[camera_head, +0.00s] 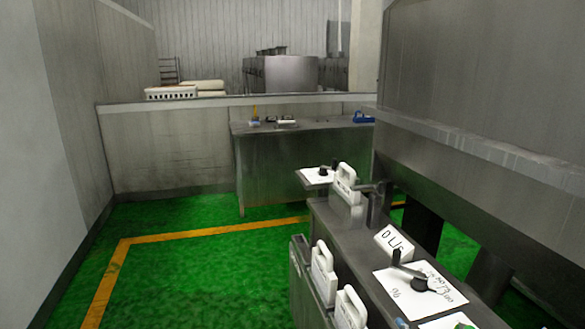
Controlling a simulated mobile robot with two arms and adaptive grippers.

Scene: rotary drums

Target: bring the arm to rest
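Neither of my arms nor grippers shows in the head view. A grey metal bench (345,238) stands at the right front, with white papers and dark knobs or levers on its top. A white sheet (400,301) with a dark lever (412,277) lies on it. A white sign (394,242) stands behind that sheet. White jug-like containers (323,272) hang or stand along the bench's left side, and another white container (346,184) is upright on its far end.
A large metal machine (480,80) fills the right. A steel table (300,165) with small items, including a blue one (362,117), stands against a low wall (170,152). The green floor (200,275) with a yellow line (190,234) is clear at the left.

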